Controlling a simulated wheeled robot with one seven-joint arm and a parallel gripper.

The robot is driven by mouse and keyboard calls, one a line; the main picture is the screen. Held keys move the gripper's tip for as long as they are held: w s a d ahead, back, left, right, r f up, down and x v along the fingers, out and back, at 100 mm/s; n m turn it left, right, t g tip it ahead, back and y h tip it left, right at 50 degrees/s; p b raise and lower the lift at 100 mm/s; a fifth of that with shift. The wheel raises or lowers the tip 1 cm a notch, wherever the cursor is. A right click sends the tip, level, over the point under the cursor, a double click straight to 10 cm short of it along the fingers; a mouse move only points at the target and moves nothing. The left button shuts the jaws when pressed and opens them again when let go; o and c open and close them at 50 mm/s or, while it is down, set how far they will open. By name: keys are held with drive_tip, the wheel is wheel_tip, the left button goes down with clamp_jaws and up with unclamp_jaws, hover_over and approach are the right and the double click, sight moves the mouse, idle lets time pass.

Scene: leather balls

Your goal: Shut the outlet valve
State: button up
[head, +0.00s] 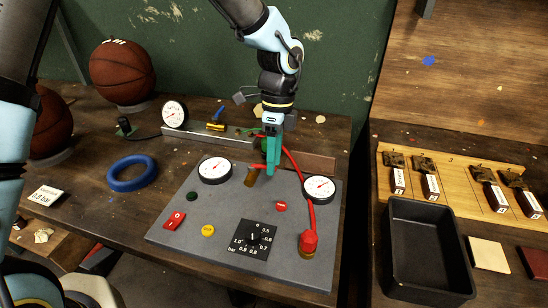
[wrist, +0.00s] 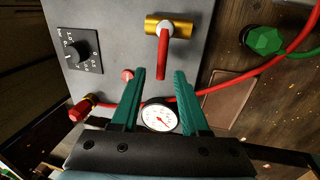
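A brass valve with a red lever stands on the grey panel (head: 205,232). Its brass body (head: 251,178) shows left of my gripper (head: 271,172), which partly hides the lever in the head view. In the wrist view the brass body (wrist: 154,25) lies crosswise, and the red lever (wrist: 162,58) points across it towards my gripper (wrist: 160,72). My teal fingers are apart, with the lever's free end appearing between their tips; I cannot tell the depth or any contact. Another brass valve (head: 216,126) with a blue lever (head: 218,113) sits behind the panel. I see no outlet label.
Gauges stand on the panel, including one (head: 319,189) right of my gripper. A red hose (head: 298,170) curves past it to a red fitting (head: 308,243).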

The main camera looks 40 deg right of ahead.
drive_tip(key=shift+r, duration=0.1)
wheel_tip(320, 180, up, 10)
drive_tip(key=w+d+b, duration=0.1)
drive_tip(key=b, duration=0.1)
drive_tip(key=shift+d+r, duration=0.2)
drive_tip(key=shift+d, duration=0.2)
drive_tip(key=shift+w, duration=0.1)
idle(0.3)
drive_tip(key=w+a+f+n+h, duration=0.1)
drive_tip(key=w+a+f+n, duration=0.1)
drive_tip(key=w+a+n, duration=0.75)
drive_tip(key=w+a+f+n, duration=0.1)
drive_tip(key=w+a+n, duration=0.45)
drive_tip(key=a, duration=0.65)
drive_tip(key=a+f+n+t+h, duration=0.1)
drive_tip(key=a+f+n+t, duration=0.1)
drive_tip(key=a+n, duration=1.1)
drive_tip(key=a, duration=0.8)
drive_tip(key=shift+s+a+n+t, duration=0.3)
drive_tip(key=shift+s+t, duration=0.1)
